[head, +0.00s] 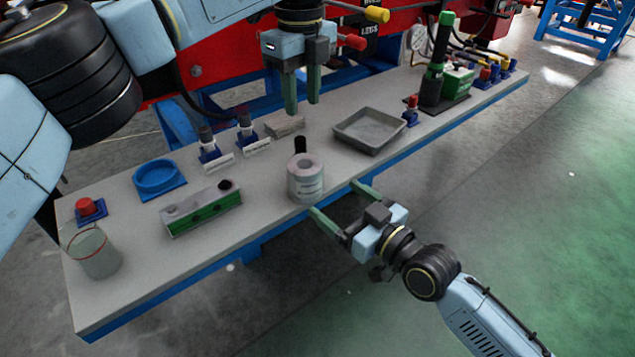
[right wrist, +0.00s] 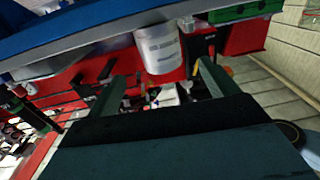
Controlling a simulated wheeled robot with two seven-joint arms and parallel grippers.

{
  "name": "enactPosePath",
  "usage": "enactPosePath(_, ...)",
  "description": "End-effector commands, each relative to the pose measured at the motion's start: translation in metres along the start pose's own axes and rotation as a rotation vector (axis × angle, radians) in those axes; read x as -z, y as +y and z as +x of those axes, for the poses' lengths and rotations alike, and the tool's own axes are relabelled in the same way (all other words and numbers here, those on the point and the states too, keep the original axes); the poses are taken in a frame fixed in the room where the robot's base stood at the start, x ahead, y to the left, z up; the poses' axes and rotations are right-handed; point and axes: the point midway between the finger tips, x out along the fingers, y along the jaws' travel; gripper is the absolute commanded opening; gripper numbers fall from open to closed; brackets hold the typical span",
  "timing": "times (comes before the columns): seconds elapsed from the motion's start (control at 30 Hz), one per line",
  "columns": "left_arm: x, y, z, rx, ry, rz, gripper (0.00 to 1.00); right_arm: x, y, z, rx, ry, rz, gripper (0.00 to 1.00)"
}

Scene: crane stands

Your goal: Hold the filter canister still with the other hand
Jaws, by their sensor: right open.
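The filter canister (head: 306,183) is a white-grey cylinder with a label and a hole in its top. It stands upright near the front edge of the grey bench. My right gripper (head: 333,198) is open just in front of the canister, at the bench edge, and does not appear to touch it. In the right wrist view the canister (right wrist: 158,48) shows beyond and between the two spread fingers (right wrist: 162,78). My left gripper (head: 302,108) points down above the back of the bench, behind the canister, with its fingers apart and nothing seen between them.
A small black piece (head: 300,145) stands just behind the canister.

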Motion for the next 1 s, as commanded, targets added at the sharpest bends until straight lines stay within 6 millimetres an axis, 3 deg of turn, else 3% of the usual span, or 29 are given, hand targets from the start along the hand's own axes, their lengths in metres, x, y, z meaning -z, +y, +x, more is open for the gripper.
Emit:
enactPosePath(0.3, 0.000, 0.000, 0.000, 0.000, 0.000, 0.000, 0.36, 0.001, 0.000, 0.064, 0.000, 0.001, 0.001, 0.86)
enactPosePath(0.5, 0.000, 0.000, 0.000, 0.000, 0.000, 0.000, 0.36, 0.000, 0.000, 0.092, 0.000, -0.001, 0.000, 0.86)
enactPosePath(0.7, 0.000, 0.000, 0.000, 0.000, 0.000, 0.000, 0.36, 0.000, 0.000, 0.104, 0.000, -0.001, -0.001, 0.86)
enactPosePath(1.0, 0.000, 0.000, 0.000, 0.000, 0.000, 0.000, 0.36, 0.000, 0.000, 0.105, 0.000, -0.002, -0.001, 0.85)
